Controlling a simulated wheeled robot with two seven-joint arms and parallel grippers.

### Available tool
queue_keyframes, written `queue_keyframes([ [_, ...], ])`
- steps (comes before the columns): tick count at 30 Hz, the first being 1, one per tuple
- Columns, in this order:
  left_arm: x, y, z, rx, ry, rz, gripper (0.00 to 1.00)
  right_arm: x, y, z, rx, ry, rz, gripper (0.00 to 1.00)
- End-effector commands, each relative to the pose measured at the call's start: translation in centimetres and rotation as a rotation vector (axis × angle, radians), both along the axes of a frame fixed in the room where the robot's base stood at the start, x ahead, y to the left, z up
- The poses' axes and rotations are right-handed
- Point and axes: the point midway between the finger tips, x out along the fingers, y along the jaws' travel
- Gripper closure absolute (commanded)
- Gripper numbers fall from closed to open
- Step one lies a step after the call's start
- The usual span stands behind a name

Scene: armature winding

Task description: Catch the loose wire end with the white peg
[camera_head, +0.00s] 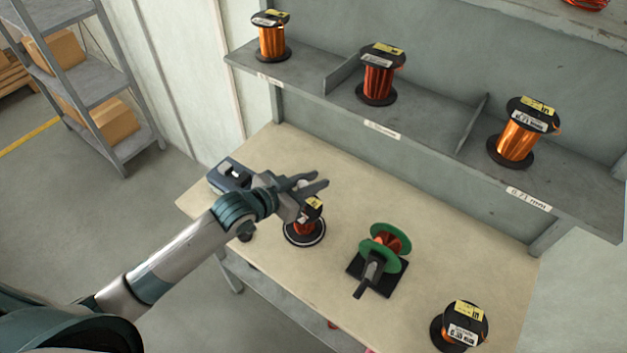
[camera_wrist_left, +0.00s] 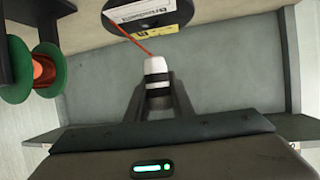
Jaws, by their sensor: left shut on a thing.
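My left gripper (camera_head: 318,183) is shut on the white peg (camera_wrist_left: 158,66), which has a black band and sits between the fingers in the left wrist view. The gripper is over a spool of copper wire (camera_head: 302,229) on the table. In the left wrist view, the loose wire end (camera_wrist_left: 131,38) is a thin orange line running from the rim of the spool's black labelled flange (camera_wrist_left: 172,14) down to the peg's tip. I cannot tell whether wire and peg touch. The right gripper is not in view.
A green-flanged winder (camera_head: 383,246) on a black base stands right of the spool. Another spool (camera_head: 460,325) stands at the table's front right. A dark device (camera_head: 230,174) is at the left. Several spools are on the grey shelf (camera_head: 425,118) behind. The bare tabletop (camera_head: 440,245) has free room.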

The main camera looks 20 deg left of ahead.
Motion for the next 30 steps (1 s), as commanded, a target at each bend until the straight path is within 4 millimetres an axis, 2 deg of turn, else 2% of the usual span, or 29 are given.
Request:
queue_keyframes([
  [3, 0.0, 0.0, -0.7, 0.000, -0.001, 0.000, 0.97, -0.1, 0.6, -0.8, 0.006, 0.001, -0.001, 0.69],
  [9, 0.0, 0.0, -0.8, 0.000, -0.001, 0.000, 0.97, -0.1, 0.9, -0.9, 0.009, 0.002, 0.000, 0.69],
  [30, 0.0, 0.0, -0.8, 0.000, -0.001, 0.000, 0.97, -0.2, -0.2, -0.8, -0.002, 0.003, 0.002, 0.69],
])
